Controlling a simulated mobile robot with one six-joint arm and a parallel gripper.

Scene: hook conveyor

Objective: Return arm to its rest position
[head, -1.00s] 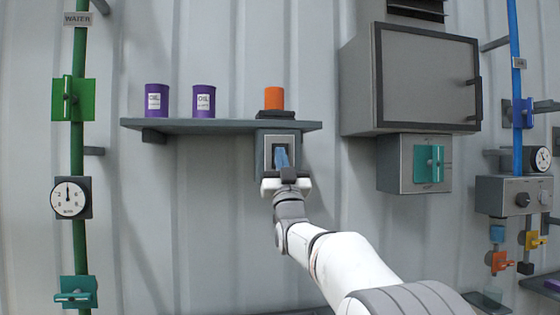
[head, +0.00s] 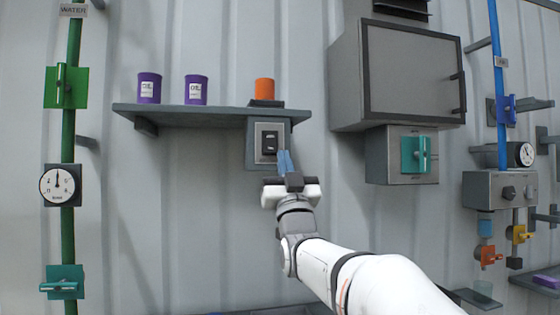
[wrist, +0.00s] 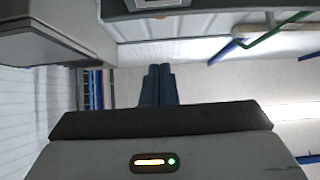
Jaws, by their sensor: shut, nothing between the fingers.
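My gripper (head: 285,161) is in the middle of the head view, just below and in front of a grey switch box (head: 269,143) under the shelf. Its blue fingers are together and hold nothing. The fingertips overlap the lower right of the box in the picture; I cannot tell how far apart they are in depth. In the wrist view the shut fingers (wrist: 158,85) point away from the camera.
A shelf (head: 215,115) holds two purple oil cans (head: 149,88) and an orange cylinder (head: 264,89). A grey cabinet (head: 412,70) is at upper right. A green pipe (head: 69,135) with valves and a gauge runs down the left. The wall between is clear.

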